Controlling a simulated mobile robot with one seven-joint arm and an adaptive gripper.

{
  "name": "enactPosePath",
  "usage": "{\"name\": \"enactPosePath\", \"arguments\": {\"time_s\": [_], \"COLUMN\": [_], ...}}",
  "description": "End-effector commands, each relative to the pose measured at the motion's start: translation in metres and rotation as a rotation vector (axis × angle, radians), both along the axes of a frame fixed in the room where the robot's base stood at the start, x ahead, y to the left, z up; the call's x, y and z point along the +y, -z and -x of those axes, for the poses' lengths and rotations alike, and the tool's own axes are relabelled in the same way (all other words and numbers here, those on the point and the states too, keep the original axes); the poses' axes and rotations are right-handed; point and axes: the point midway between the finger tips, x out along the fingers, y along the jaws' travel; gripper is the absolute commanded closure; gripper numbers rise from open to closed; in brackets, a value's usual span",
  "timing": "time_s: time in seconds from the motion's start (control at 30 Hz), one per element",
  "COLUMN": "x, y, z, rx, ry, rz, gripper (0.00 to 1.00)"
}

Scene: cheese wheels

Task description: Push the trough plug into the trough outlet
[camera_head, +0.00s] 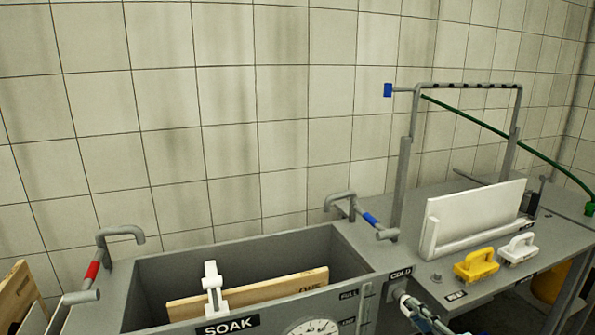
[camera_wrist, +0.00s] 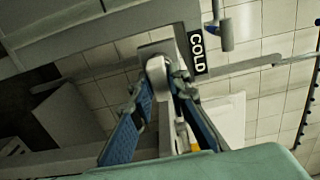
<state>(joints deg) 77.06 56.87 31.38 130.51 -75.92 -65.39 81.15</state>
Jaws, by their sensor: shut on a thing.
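The grey trough (camera_head: 255,248) marked SOAK stands at the lower middle of the head view. My gripper (camera_head: 410,308) is at the trough's right end, just below the COLD label. The piece lies close to the grey surface beside the COLD label. How deep the piece sits cannot be told.
On the grey bench at right stand a white board (camera_head: 470,215), a yellow brush (camera_head: 476,265) and a white brush (camera_head: 518,249). A pipe frame (camera_head: 403,185) rises behind.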

Motion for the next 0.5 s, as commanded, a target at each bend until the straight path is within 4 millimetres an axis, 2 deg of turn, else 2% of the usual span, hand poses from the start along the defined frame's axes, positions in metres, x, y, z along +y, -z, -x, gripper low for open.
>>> {"name": "enactPosePath", "arguments": {"time_s": [0.5], "x": [-0.005], "y": [-0.001], "z": [0.014], "rx": [-0.001], "ry": [0.001], "rz": [-0.001], "gripper": [1.00]}}
